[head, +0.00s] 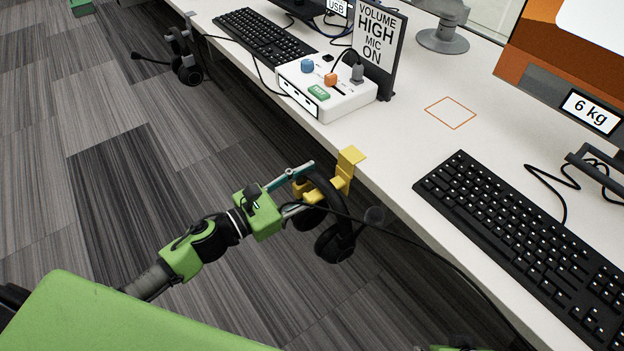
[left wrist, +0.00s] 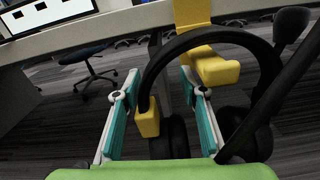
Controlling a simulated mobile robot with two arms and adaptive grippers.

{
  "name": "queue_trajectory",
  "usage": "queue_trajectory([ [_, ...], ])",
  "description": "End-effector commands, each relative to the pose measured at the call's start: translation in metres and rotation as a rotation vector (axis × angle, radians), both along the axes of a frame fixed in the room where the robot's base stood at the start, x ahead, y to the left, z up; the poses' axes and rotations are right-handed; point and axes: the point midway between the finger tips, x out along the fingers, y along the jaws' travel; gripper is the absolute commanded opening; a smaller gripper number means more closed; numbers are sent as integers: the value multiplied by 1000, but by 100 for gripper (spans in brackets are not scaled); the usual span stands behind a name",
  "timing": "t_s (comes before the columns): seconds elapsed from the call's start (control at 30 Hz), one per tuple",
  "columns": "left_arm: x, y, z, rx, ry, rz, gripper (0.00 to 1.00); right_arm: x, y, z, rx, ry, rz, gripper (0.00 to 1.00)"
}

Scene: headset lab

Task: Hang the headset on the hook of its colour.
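The black headset (head: 346,225) with a yellow block (left wrist: 147,121) on one side is at the desk edge. A yellow hook (head: 350,160) is fixed to that edge. In the left wrist view the headband arches over the hook's arm (left wrist: 215,68), with an ear cup hanging low; whether the band touches the arm is unclear. My left gripper (head: 303,187) has its teal-padded fingers apart, one on each side of the yellow block and headband side, with gaps visible in the left wrist view (left wrist: 160,105). My right gripper's fingers are not visible.
Another black headset (head: 184,58) hangs at the desk edge farther left. A control box (head: 325,95), sign (head: 377,45), keyboard (head: 525,230) and monitor (head: 570,70) stand on the white desk. A black cable (head: 430,247) runs from the headset across the desk edge. An orange outlined square (head: 450,112) is empty.

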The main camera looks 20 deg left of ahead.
Motion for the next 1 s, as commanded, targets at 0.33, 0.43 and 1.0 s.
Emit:
queue_trajectory([
  [0.33, -14, 10, -2, 0, 4, 0, 39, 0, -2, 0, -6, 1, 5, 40],
  [0.43, -26, 20, -1, 0, 4, 0, 39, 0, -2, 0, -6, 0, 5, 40],
  [1.0, -91, 70, -1, 0, 1, 0, 39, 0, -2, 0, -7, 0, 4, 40],
])
